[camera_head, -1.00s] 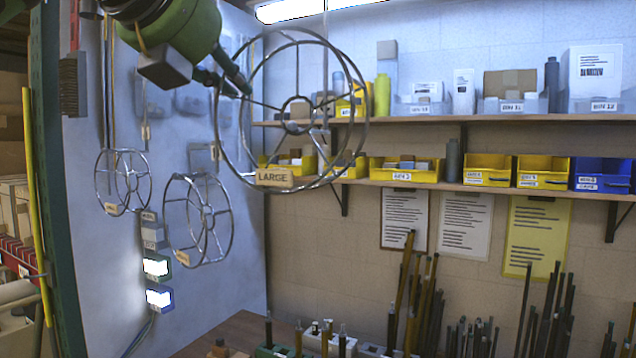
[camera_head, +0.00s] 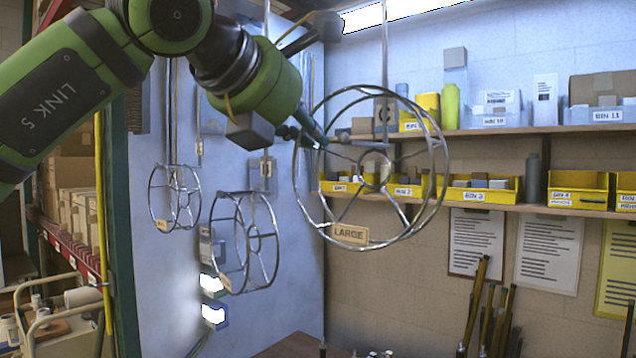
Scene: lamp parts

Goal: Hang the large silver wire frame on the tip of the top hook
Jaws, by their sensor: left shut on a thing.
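The large silver wire frame (camera_head: 441,150) hangs in the air at the centre, with two rings, spokes and a tag reading LARGE (camera_head: 350,233). My left gripper (camera_head: 322,139) comes in from the upper left and is shut on the frame's upper left side. A thin vertical hook rod (camera_head: 385,60) comes down from above, with a plate marked C (camera_head: 385,115) that shows through the frame's upper part. I cannot tell whether the frame touches the rod; the hook's tip is not clear. My right gripper is not in view.
Two smaller wire frames hang on the left: a small one (camera_head: 151,200) and a medium one (camera_head: 276,240). The pale panel (camera_head: 165,300) stands behind them. Shelves with yellow bins (camera_head: 475,196) line the back wall. Upright rods (camera_head: 478,300) stand at the lower right.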

